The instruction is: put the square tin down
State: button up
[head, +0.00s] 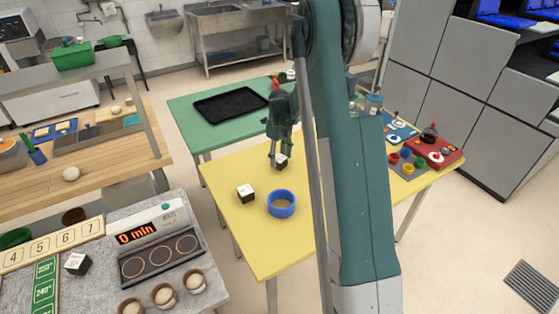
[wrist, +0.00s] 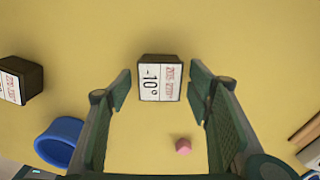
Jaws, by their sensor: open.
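My gripper (head: 277,150) is over the yellow table, pointing down, and its fingers are apart. In the wrist view my gripper (wrist: 160,90) has a dark cube with a white "-10°" label (wrist: 160,80) between and just beyond its fingertips, with a gap on both sides. The same labelled cube (head: 281,161) shows in the head view, partly hidden by the fingers. No thing in view is plainly the square tin. A flat black tray (head: 230,104) with a raised rim lies on the green table.
On the yellow table (head: 240,172) stand a second labelled cube (head: 246,193) and a blue ring (head: 282,204). A small pink piece (wrist: 183,147) shows in the wrist view. A red device (head: 436,150) and coloured cups stand at the right. My arm hides the table's middle right.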

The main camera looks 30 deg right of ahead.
aim_at(279, 159)
notch_tip(279, 159, up, 10)
jog(key=shift+p, duration=0.35)
jog(key=shift+r, duration=0.1)
dwell(0.3)
jog(key=s+a+r+n+t, duration=0.3)
jog(key=s+a+r+n, duration=1.2)
jog(key=s+a+r, duration=0.3)
jog(key=s+a+n+t, duration=0.2)
jog(key=s+a+n, duration=0.3)
jog(key=s+n, duration=0.3)
jog(key=s+a+n+t, duration=0.2)
jog(key=s+a+n, duration=0.4)
jog(key=s, duration=0.8)
jog(key=shift+s+r+n, duration=0.35)
jog(key=shift+r+n, duration=0.1)
jog(key=shift+n, duration=0.75)
